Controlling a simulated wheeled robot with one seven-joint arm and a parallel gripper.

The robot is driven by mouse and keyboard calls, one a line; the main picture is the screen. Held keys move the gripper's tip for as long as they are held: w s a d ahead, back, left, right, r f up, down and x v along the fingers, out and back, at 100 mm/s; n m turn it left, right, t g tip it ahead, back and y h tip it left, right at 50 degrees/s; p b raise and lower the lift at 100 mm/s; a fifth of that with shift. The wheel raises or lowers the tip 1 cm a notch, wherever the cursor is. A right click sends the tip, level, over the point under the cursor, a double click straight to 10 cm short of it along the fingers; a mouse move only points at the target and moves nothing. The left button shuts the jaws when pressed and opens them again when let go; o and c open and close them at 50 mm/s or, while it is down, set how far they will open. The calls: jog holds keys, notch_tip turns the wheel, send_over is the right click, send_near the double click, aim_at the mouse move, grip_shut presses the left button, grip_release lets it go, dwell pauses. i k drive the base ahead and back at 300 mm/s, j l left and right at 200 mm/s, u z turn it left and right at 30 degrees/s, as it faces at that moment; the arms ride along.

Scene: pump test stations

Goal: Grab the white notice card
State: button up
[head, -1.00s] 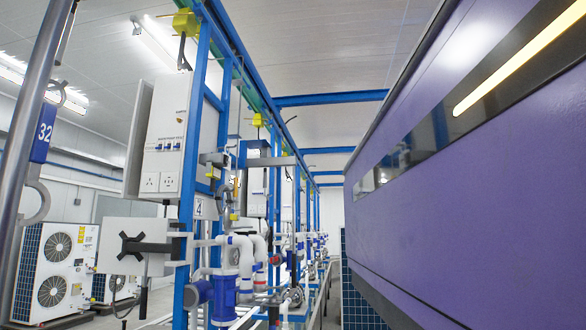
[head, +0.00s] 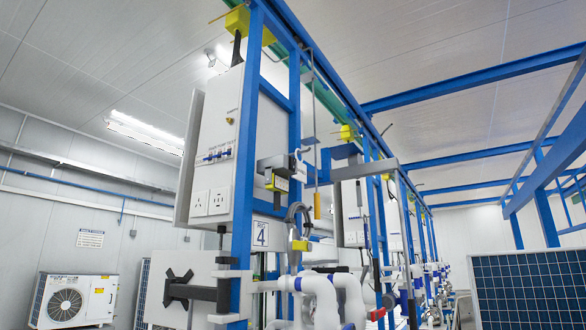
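A small white card with dark lettering (head: 90,238) is fixed flat on the far left wall, above an outdoor fan unit. Its text is too small to read. Another white card, marked 4 (head: 260,233), is on a blue post of the near pump station. I cannot tell for certain which one is the notice card. My gripper is not in view, so neither card shows any contact with it.
White pipes (head: 325,295) fill the lower middle. A dark solar panel (head: 530,290) stands at right.

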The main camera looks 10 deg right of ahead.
aim_at(302, 175)
jog(key=i+l+u, duration=0.1)
jog(key=u, duration=0.3)
jog(key=l+u, duration=0.35)
jog(key=i+l+u, duration=0.15)
jog(key=l+u, duration=0.15)
jog(key=l, duration=0.6)
jog(key=l+u, duration=0.35)
jog(key=l, duration=0.55)
